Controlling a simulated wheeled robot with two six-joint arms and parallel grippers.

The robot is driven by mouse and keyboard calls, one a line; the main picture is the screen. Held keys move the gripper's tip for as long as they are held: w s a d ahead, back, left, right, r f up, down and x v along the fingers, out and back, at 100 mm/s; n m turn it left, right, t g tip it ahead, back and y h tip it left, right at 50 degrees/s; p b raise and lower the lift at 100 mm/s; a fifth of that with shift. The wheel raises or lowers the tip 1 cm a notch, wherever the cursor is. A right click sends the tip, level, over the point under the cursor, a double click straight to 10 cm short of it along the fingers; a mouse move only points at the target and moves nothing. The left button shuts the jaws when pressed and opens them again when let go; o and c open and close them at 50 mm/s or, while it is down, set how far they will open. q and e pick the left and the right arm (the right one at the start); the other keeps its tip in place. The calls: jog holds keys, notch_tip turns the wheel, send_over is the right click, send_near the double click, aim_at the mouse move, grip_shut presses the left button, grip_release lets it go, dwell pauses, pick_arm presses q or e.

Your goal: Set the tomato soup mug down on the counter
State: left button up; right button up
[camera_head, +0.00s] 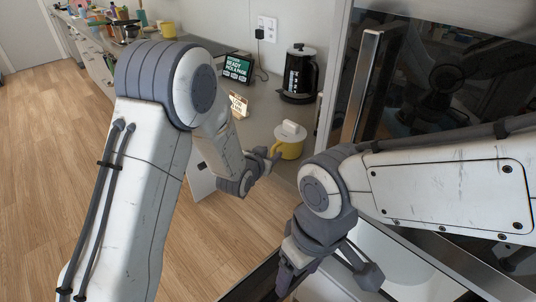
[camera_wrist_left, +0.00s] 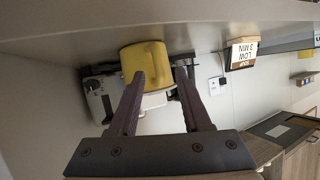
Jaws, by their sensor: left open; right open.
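The yellow mug (camera_head: 288,149) with a white lid or top piece (camera_head: 290,131) stands upright on the grey counter (camera_head: 262,108), near its front edge. The mug also shows in the upside-down left wrist view (camera_wrist_left: 146,62), with its base against the counter surface. My left gripper (camera_head: 269,157) is open just in front of the mug's left side. Its fingers point at the mug, and in the wrist view the left finger overlaps it. I cannot tell whether a finger touches it. My right gripper (camera_head: 326,279) is open and empty, low in the foreground.
A black kettle (camera_head: 299,75) stands behind the mug. A small sign (camera_head: 238,104) and a dark tablet (camera_head: 237,68) stand to its left. A dark-glass appliance with a metal handle (camera_head: 361,85) is at the right. Another yellow mug (camera_head: 168,30) is farther back.

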pick_arm(q)
jog(key=shift+r, duration=0.25)
jog(key=b+v, duration=0.9)
jog(key=v, duration=0.3)
jog(key=shift+a, duration=0.1)
